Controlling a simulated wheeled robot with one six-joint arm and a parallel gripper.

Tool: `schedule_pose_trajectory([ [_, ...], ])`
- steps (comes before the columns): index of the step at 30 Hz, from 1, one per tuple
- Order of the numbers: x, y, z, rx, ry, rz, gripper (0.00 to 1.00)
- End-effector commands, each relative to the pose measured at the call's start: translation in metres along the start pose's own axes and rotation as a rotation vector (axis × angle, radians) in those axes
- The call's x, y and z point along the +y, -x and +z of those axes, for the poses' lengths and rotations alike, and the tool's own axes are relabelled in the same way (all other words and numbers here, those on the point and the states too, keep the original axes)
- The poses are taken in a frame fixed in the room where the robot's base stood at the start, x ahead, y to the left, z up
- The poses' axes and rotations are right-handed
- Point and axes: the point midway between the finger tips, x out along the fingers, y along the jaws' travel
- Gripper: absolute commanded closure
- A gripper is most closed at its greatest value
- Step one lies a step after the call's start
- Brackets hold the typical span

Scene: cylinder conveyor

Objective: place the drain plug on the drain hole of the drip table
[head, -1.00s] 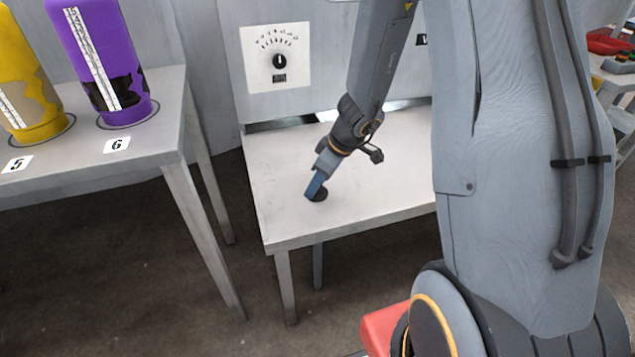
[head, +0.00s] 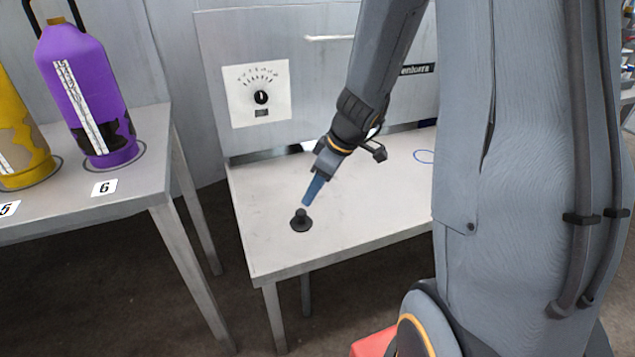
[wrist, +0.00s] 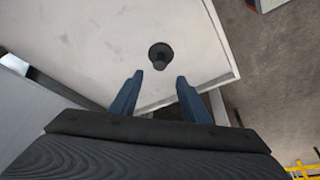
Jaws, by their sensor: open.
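The drain plug (head: 300,221) is a small black disc with a raised knob, standing upright on the pale top of the drip table (head: 262,245). In the wrist view the plug (wrist: 160,56) lies just beyond the fingertips, roughly centred between them, on the table top (wrist: 100,45). My gripper (head: 308,202) is above and just right of the plug, apart from it. In the wrist view my gripper (wrist: 159,76) has its two blue fingers spread with nothing between them. I see no open drain hole; whether one lies under the plug is hidden.
A purple cylinder (head: 85,85) and a yellow one (head: 18,140) stand on a separate table (head: 140,185) at left. A panel with a dial (head: 260,97) rises behind the drip table. A blue ring mark (head: 424,156) is on the table's right part. The table top around the plug is clear.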

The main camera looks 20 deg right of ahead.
Motion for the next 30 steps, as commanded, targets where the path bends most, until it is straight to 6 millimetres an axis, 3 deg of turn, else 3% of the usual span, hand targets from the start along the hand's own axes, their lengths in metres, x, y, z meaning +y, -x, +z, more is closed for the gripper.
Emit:
schedule_pose_trajectory([
  [5,-0.005,0.013,-0.003,-0.001,-0.005,-0.004,0.57],
  [8,-0.024,0.022,-0.014,-0.005,-0.028,-0.026,0.57],
  [12,-0.077,0.046,-0.032,-0.041,-0.106,-0.080,0.57],
  [16,-0.132,0.072,-0.037,-0.111,-0.203,-0.113,0.57],
  [21,-0.192,0.105,-0.023,-0.226,-0.341,-0.095,0.57],
  [24,-0.215,0.122,-0.009,-0.285,-0.418,-0.054,0.57],
  [30,-0.236,0.143,0.012,-0.345,-0.530,0.033,0.57],
])
